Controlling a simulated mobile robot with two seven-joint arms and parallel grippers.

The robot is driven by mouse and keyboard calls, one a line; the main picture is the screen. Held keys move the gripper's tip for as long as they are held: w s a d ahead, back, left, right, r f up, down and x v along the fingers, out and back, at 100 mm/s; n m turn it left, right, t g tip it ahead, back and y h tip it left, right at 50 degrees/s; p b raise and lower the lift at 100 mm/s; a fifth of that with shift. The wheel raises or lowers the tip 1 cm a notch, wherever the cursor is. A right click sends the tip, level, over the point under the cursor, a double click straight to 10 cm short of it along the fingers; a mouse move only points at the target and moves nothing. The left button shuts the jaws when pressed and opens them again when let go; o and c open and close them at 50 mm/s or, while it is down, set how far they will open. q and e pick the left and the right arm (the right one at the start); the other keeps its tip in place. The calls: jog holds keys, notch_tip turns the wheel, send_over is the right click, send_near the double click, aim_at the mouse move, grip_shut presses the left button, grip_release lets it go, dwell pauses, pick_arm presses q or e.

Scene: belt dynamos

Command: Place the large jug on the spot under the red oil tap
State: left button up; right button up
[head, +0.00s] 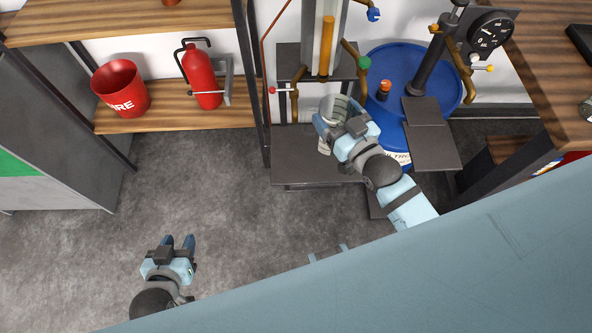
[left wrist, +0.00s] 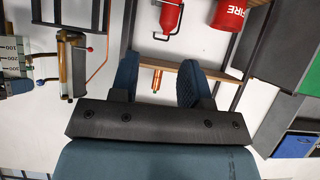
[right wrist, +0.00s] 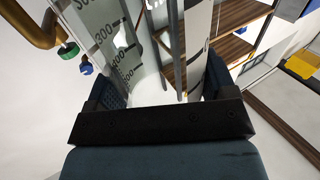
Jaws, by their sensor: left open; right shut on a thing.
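A pale, see-through jug (head: 333,104) is between the fingers of my right gripper (head: 336,122). The gripper hides much of it, and I cannot tell whether its base touches the dark platform (head: 300,168). The red oil tap (head: 272,90) is left of the jug, on a brass pipe above the platform's left part; it also shows in the left wrist view (left wrist: 90,49). The jug is nearer the green tap (head: 364,62). Graduation marks show in the right wrist view (right wrist: 115,45). My left gripper (head: 178,240) is open and empty over the floor.
A blue drum (head: 440,82) with a pump and gauge (head: 491,31) stands right of the jug. A dark post (head: 265,130) rises left of the platform. A fire bucket (head: 120,90) and extinguisher (head: 200,75) sit on a wooden shelf. The floor around my left gripper is clear.

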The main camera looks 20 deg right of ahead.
jog(key=s+d+f+n+g+y+b, duration=0.1)
jog(key=s+f+b, duration=0.2)
jog(key=f+b, duration=0.55)
jog(key=s+f+n+y+b, duration=0.1)
jog(key=s+f+y+b, duration=0.15)
jog(key=f, duration=1.05)
jog(key=w+a+f+b, duration=0.2)
jog(key=w+a, duration=0.1)
jog(key=w, duration=0.5)
jog(key=w+a+f+b, duration=0.2)
jog(key=w+a+b, duration=0.1)
jog(key=w, duration=0.5)
jog(key=shift+w+a, duration=0.3)
jog(key=shift+w, duration=0.05)
jog(key=o, duration=1)
jog(key=shift+h, duration=0.25)
pick_arm(q)
notch_tip(320, 180, down, 9)
jog(key=d+p, duration=0.1)
jog(key=p, duration=0.1)
jog(key=shift+w+d+t+h, duration=0.2)
jog(key=shift+w+t+h, duration=0.2)
jog(key=shift+w, duration=0.05)
pick_arm(e)
jog(key=shift+o, duration=0.2)
jog(key=v, duration=1.2)
jog(key=shift+r, duration=0.25)
